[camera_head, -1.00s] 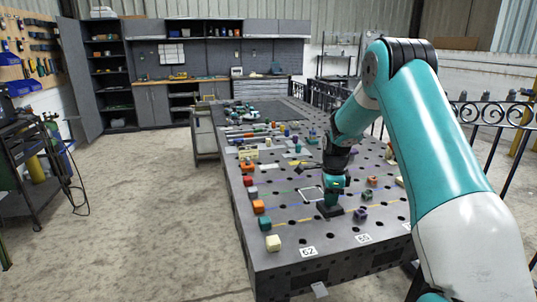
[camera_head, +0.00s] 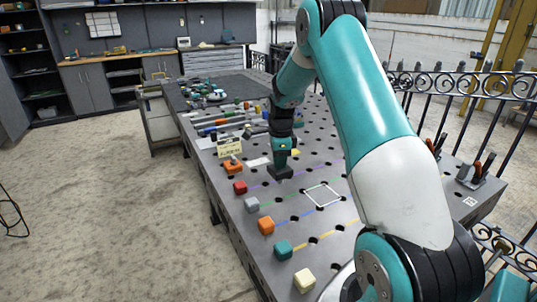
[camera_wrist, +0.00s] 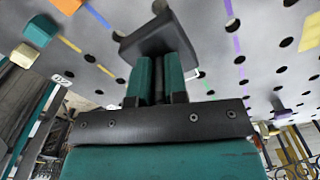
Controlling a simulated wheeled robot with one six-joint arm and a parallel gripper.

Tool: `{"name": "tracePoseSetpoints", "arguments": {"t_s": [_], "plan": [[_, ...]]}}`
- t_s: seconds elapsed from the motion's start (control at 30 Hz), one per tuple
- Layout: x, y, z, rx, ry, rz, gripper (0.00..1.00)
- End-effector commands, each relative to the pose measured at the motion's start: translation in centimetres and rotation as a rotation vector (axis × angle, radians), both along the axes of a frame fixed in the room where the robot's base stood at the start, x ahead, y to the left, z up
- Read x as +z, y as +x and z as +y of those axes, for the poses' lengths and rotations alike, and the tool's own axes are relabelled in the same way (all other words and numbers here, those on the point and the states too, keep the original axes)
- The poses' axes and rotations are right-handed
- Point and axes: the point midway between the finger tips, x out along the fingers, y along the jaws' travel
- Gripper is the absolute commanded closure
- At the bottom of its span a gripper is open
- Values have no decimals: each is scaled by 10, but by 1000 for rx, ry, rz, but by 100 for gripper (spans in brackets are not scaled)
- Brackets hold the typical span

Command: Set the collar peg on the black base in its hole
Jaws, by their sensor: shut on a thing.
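My gripper (camera_head: 282,158) points down over the dark, hole-studded table. Its two teal fingers (camera_wrist: 158,78) are shut on the collar peg's black base (camera_wrist: 157,36), a flat dark block that also shows below the fingers in the head view (camera_head: 280,172). A small dark knob (camera_wrist: 160,7) shows at the block's far edge. The peg's shaft and collar are mostly hidden by the fingers. I cannot tell whether the block touches the table or hangs just above it. Many round holes (camera_wrist: 233,25) surround it; I cannot tell which one is the peg's.
A white square outline (camera_head: 322,194) is on the table to the right. Several coloured blocks line the left edge, including an orange one (camera_head: 232,166) and a teal one (camera_head: 283,249). Tools lie farther back; a railing (camera_head: 460,85) borders the right.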

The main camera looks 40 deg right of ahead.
Motion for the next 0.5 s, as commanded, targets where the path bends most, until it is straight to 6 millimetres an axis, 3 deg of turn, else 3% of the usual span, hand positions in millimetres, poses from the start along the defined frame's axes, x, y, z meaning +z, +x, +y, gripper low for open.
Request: {"name": "tracePoseSetpoints", "arguments": {"t_s": [0.27,0.5], "plan": [[-11,-1,-2,-2,-1,-1,100],[-34,0,-1,-2,-1,-1,100]]}}
